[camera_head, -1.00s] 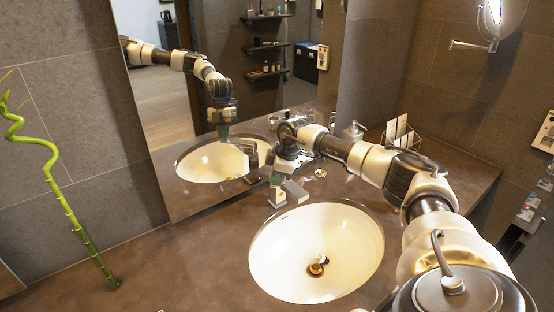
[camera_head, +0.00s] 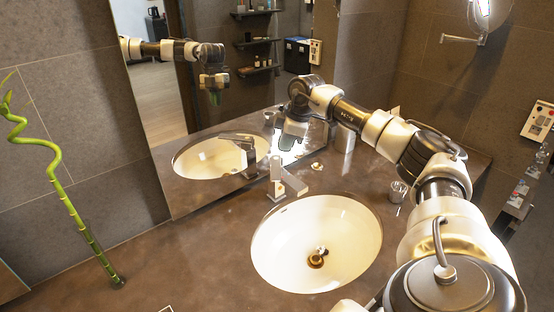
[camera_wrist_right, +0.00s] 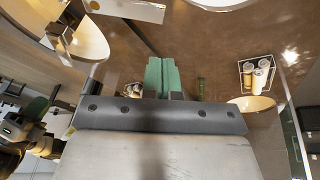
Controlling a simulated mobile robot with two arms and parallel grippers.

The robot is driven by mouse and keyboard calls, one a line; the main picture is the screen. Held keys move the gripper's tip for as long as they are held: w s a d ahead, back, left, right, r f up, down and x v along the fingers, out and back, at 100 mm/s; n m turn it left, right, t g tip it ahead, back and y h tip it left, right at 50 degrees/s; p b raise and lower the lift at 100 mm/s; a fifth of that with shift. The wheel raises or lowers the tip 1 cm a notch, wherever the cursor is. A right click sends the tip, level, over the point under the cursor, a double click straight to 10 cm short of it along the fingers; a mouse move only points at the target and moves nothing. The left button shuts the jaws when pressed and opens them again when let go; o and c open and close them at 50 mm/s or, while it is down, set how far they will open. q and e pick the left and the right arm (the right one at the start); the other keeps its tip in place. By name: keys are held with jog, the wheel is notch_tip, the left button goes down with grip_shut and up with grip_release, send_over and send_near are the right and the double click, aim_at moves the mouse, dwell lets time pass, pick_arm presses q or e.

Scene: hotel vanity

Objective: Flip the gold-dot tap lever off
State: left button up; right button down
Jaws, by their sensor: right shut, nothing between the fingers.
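The tap (camera_head: 276,188) stands behind the white sink, with a squared upright body and a blocky spout (camera_head: 294,184) slanting forward. Its top part (camera_head: 275,164) stands up above the body. I cannot make out a gold dot at this size. My right gripper (camera_head: 290,144) is shut and empty, above and slightly right of the tap, apart from it, near the mirror. Its green fingers show together in the right wrist view (camera_wrist_right: 162,74). My left gripper is not in view.
The white sink (camera_head: 352,215) has a drain at its bottom. A small gold-coloured item (camera_head: 316,165) lies on the counter right of the tap. A metal cup (camera_head: 397,191) stands further right. The mirror (camera_head: 190,190) rises close behind.

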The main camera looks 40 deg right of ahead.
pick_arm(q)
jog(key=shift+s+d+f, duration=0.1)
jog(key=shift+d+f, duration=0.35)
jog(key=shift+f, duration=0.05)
pick_arm(e)
jog(key=r, duration=0.1)
jog(key=s+r, duration=0.1)
jog(key=shift+a+r, duration=0.15)
jog(key=shift+r, duration=0.25)
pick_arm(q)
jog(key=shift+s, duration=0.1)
pick_arm(e)
jog(key=shift+a, duration=0.15)
